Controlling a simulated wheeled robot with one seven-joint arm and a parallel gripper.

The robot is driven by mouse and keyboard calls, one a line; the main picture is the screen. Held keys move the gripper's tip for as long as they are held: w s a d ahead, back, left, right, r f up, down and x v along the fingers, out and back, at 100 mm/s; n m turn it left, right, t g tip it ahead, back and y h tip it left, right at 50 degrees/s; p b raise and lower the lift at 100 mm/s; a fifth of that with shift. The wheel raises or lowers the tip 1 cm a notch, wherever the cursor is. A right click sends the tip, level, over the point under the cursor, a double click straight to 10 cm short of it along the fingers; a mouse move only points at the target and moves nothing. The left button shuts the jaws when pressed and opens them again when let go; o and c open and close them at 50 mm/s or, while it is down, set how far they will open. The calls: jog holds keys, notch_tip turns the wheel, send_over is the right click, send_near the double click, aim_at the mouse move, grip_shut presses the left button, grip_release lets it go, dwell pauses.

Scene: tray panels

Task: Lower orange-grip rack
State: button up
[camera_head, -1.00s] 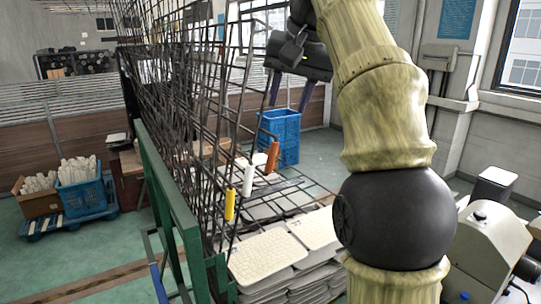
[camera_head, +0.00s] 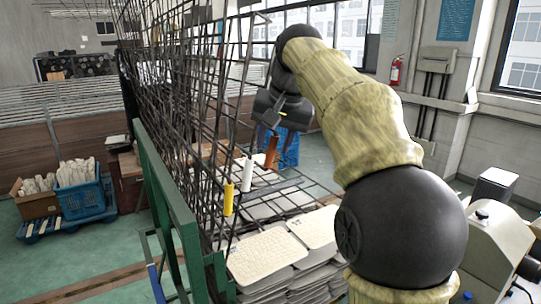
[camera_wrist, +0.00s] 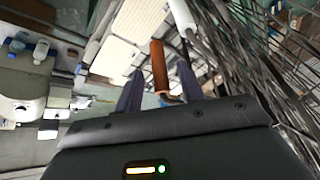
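The orange grip (camera_head: 271,152) stands upright at the far end of a row of coloured grips, on a dark wire rack whose wires overlap the others, so I cannot tell its exact angle. My gripper (camera_head: 270,134) is at the orange grip from above and behind. In the wrist view my gripper (camera_wrist: 159,78) has its two dark fingers apart, with the orange grip (camera_wrist: 158,66) between them. The fingers do not look closed on it, and I cannot tell whether either touches.
A white grip (camera_head: 247,175) and a yellow grip (camera_head: 228,199) stand nearer. Upright wire racks crowd the left, on a green frame (camera_head: 170,205). Pale panels (camera_head: 266,256) are stacked below. A blue crate (camera_head: 288,150) stands on the floor behind.

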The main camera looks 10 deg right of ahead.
jog(key=x, duration=0.4)
jog(key=shift+w+f, duration=0.1)
jog(key=shift+f, duration=0.05)
grip_shut()
